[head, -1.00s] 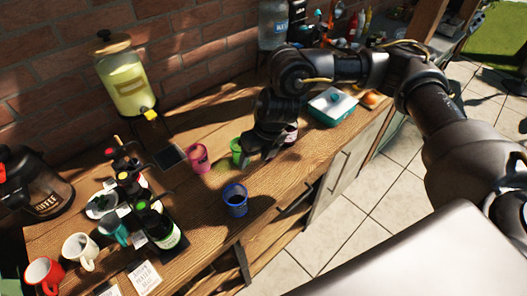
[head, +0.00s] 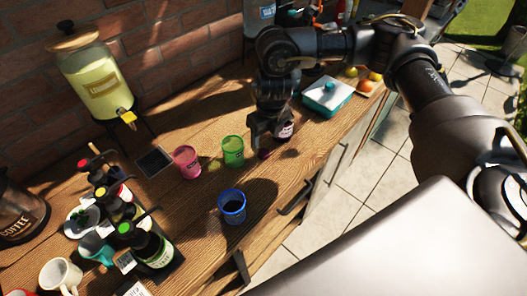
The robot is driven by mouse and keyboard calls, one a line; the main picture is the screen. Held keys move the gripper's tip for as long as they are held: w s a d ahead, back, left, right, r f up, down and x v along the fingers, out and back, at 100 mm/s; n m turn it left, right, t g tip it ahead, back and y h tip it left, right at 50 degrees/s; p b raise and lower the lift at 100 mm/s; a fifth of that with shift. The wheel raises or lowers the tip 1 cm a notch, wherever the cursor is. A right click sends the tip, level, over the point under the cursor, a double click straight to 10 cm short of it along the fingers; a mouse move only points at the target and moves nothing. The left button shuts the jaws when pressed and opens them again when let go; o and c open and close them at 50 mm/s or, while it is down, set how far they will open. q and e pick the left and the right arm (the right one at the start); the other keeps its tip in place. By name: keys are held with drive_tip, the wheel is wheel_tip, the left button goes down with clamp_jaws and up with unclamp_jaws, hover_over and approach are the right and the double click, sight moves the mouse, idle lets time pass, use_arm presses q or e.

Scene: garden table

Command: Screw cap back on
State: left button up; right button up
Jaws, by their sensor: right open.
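A small dark jar with a pale label (head: 286,131) stands on the wooden table, partly hidden behind my right gripper. A small dark purple item (head: 264,154) shows low beside the gripper fingers; I cannot tell whether it is a cap or part of something else. My right gripper (head: 259,140) points down at the jar's left side, close to the table, with open fingers. Whether it touches the jar or the purple item is hidden. No cap shows clearly. My left gripper is not in view.
Pink (head: 187,162), green (head: 232,151) and blue (head: 232,206) cups stand left of and in front of the gripper. A teal dish (head: 327,97) is behind right. Several bottles, mugs and a drink dispenser (head: 101,84) fill the left. Bare wood (head: 190,215) lies between.

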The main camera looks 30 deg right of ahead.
sight(264, 153)
drive_tip(key=shift+s+f, duration=0.1)
drive_tip(key=shift+f, duration=0.3)
drive_tip(key=shift+s+f, duration=0.1)
drive_tip(key=shift+f, duration=0.45)
drive_tip(key=f+p, duration=0.1)
drive_tip(key=f, duration=0.2)
drive_tip(key=shift+a+f, duration=0.15)
drive_tip(key=shift+a, duration=0.05)
drive_tip(key=shift+w+f, duration=0.3)
drive_tip(key=shift+f, duration=0.3)
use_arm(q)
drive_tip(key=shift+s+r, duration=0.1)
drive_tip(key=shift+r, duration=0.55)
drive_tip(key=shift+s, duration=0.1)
use_arm(e)
drive_tip(key=c, duration=1)
